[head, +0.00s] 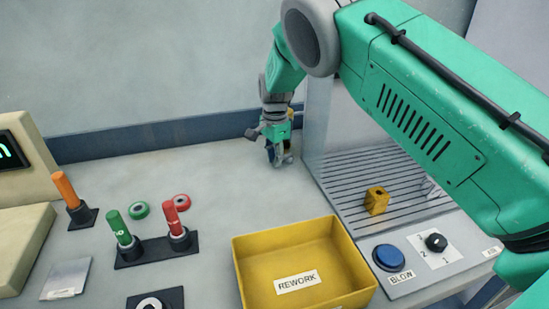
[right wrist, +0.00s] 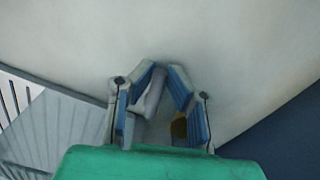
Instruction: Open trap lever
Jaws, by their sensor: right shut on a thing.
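My right gripper (head: 284,160) reaches down near the back wall, beside the left side of the grey slatted unit. It also shows in the right wrist view (right wrist: 163,72), where its blue-padded fingers lean in towards each other. A pale grey piece (right wrist: 151,97) stands between the fingers, and a small yellow patch (right wrist: 179,127) shows by the right finger. The gripper is shut on what seems to be the trap lever; the fingers hide most of it, so its position cannot be told. My left gripper is not in view.
A yellow REWORK bin (head: 345,249) stands front centre. Green (head: 119,229), red (head: 171,217) and orange (head: 66,190) handles stand left.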

